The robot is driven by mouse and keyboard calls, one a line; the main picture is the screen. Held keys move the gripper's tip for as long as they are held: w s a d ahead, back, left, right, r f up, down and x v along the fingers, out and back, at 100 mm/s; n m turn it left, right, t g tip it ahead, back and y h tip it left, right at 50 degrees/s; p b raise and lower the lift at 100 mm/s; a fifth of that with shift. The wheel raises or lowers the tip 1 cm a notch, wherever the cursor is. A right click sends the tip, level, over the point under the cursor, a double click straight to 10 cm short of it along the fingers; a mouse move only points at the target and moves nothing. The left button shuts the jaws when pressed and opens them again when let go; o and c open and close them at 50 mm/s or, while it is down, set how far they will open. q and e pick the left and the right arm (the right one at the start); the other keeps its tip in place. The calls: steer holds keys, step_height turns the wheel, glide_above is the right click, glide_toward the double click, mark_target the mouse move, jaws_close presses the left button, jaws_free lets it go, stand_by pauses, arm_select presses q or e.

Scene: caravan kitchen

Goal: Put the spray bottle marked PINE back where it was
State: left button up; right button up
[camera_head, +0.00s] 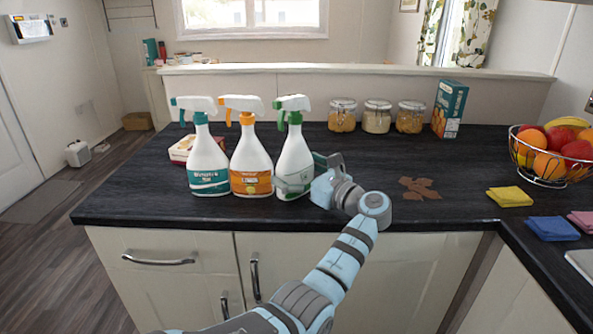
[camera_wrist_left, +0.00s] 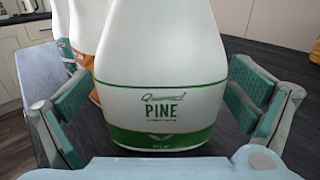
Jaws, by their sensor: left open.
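The spray bottle marked PINE (camera_head: 295,158) is white with a green trigger and a green-edged label. It stands upright on the dark counter, rightmost in a row of three. Its PINE label also shows in the left wrist view (camera_wrist_left: 160,112). My left gripper (camera_head: 311,180) is at the bottle's right side in the head view. In the wrist view it is open (camera_wrist_left: 160,92), with one finger pad on each side of the bottle's lower body. A gap shows at the right pad; contact on the left is hard to tell. My right gripper is not in view.
An orange-trigger bottle (camera_head: 250,160) stands close left of PINE, then a teal-trigger bottle (camera_head: 208,160). Behind are a small box (camera_head: 182,149), three jars (camera_head: 377,118) and a carton (camera_head: 449,108). Brown spill patches (camera_head: 420,188) lie right, before cloths (camera_head: 510,196) and a fruit basket (camera_head: 548,165).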

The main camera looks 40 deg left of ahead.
arm_select(q)
steer(key=shift+f, duration=0.1)
steer(key=shift+d, duration=0.2)
steer(key=d, duration=0.3)
steer(key=s+d, duration=0.1)
steer(key=d, duration=0.7)
steer(key=shift+s+d, duration=0.25)
steer(key=shift+s, duration=0.05)
